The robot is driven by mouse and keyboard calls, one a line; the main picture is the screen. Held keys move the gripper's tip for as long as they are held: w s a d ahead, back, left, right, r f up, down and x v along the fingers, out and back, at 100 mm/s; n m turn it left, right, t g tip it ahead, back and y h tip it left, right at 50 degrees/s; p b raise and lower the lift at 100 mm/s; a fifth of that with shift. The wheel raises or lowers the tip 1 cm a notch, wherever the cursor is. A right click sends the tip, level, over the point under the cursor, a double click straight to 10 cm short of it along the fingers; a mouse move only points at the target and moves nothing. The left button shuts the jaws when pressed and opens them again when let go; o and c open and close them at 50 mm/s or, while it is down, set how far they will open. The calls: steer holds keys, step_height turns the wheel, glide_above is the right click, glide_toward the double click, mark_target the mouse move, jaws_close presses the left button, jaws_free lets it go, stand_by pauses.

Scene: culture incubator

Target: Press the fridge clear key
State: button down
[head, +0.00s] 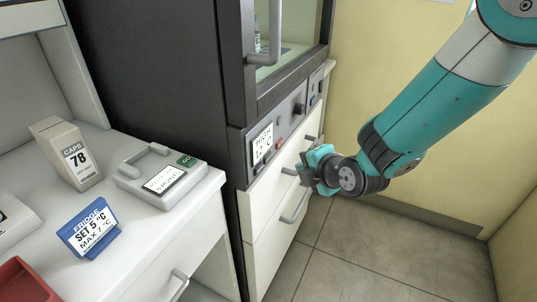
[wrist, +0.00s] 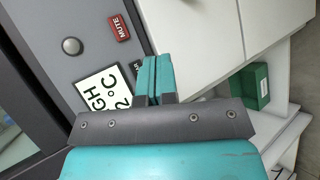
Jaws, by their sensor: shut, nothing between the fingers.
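The fridge control panel (head: 283,125) sits below the glass door of the dark cabinet. Its white display (head: 262,143) also shows in the wrist view (wrist: 103,88), reading in part "GH" and "2 °C". A red key marked MUTE (wrist: 120,28) and a round grey button (wrist: 71,46) are near it. A small dark key (wrist: 137,66) lies beside my fingers, partly hidden, its label unreadable; I cannot tell whether it is the clear key. My gripper (wrist: 153,62) is shut and empty, over the panel's edge in the wrist view. In the head view my gripper (head: 308,168) is right of the panel; contact cannot be told.
White drawers with grey handles (head: 294,207) stand below the panel. A blue sign (head: 89,228) reads FRIDGE SET 5 °C, MAX 7 °C. A CAPS box (head: 67,154) and a grey device (head: 160,178) stand on the left bench. A green box (wrist: 262,86) is beyond the drawers.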

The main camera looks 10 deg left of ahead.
steer(key=shift+w+a, duration=0.3)
steer(key=shift+a, duration=0.5)
steer(key=shift+w+a, duration=0.3)
steer(key=shift+a, duration=0.55)
steer(key=shift+w+a, duration=0.3)
steer(key=shift+a, duration=0.5)
steer(key=shift+w+a, duration=0.15)
steer(key=shift+a, duration=0.25)
steer(key=shift+w+a, duration=0.1)
steer(key=shift+a, duration=0.2)
stand_by(0.7)
steer(key=shift+d, duration=0.1)
steer(key=shift+s+d, duration=0.25)
steer(key=shift+d, duration=0.35)
steer(key=d, duration=0.1)
steer(key=s+d+b, duration=0.1)
steer(key=d, duration=0.2)
steer(key=shift+s+d, duration=0.35)
steer(key=shift+d, duration=0.05)
